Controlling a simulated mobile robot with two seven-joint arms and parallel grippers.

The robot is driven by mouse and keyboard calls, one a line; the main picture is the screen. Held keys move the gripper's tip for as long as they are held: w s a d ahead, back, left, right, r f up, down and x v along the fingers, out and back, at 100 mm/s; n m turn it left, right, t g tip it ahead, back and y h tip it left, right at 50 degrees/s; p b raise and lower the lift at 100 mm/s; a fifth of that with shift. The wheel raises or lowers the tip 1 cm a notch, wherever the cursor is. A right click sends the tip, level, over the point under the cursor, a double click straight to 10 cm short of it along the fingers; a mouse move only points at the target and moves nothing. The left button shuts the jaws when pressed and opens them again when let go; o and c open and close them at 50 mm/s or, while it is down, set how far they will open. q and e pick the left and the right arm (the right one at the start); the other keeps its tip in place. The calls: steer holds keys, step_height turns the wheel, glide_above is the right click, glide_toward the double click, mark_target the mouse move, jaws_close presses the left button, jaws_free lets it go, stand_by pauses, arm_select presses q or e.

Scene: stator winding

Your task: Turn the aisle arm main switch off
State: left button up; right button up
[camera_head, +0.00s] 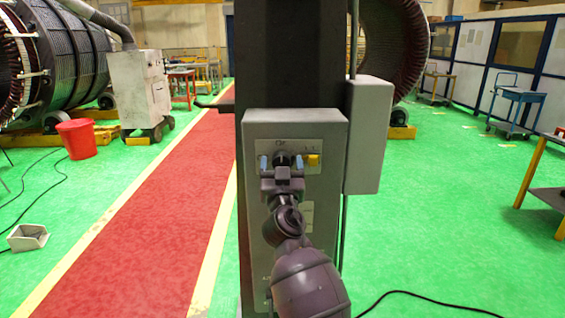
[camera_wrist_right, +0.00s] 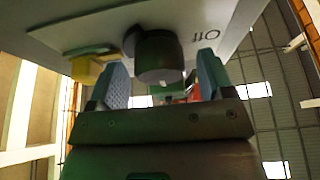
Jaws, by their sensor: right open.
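The main switch is a dark round knob (camera_head: 282,158) on a pale plate on the front of the grey control box (camera_head: 322,130). It also shows in the right wrist view (camera_wrist_right: 158,55). An "Off" label (camera_wrist_right: 208,38) is on the plate beside it. My right gripper (camera_head: 281,163) is in front of the plate with its blue fingers open, one on each side of the knob. In the right wrist view the fingers (camera_wrist_right: 163,80) appear apart from the knob, with a gap on both sides. The knob's pointer direction is unclear. My left gripper is out of view.
A yellow part (camera_head: 313,160) sits on the plate close to one finger; it shows in the wrist view too (camera_wrist_right: 88,66). A second grey box (camera_head: 369,135) juts out at right on the dark column (camera_head: 290,50).

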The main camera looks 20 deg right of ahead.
steer(key=c, duration=0.9)
